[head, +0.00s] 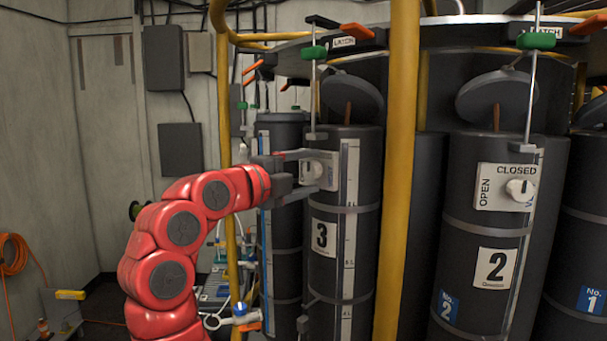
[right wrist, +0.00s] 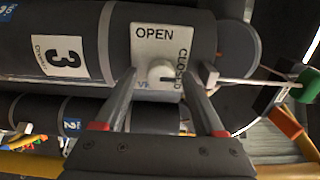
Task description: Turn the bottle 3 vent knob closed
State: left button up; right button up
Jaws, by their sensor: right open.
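Bottle 3 (head: 327,265) is a dark upright cylinder with a white "3" label. Its white vent plate (head: 331,160) sits high on the front, partly covered by my right gripper (head: 318,171). The pale round vent knob (right wrist: 161,71) is on that plate in the right wrist view, where OPEN runs along the top and CLOSED down the right side. A dark mark shows on the knob, but I cannot tell its setting. My right gripper (right wrist: 160,72) is open, with one finger on each side of the knob; contact is unclear. My left gripper is out of view.
A yellow post (head: 399,170) stands just right of bottle 3. Bottle 2 (head: 500,215) stands beyond it, with its own knob (head: 519,189). A rod with a green handle (head: 314,53) rises above bottle 3. An orange hose (head: 12,254) hangs at left.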

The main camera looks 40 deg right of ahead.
jog(key=b+v, duration=0.5)
jog(key=v, duration=1.2)
jog(key=shift+s+a, duration=0.15)
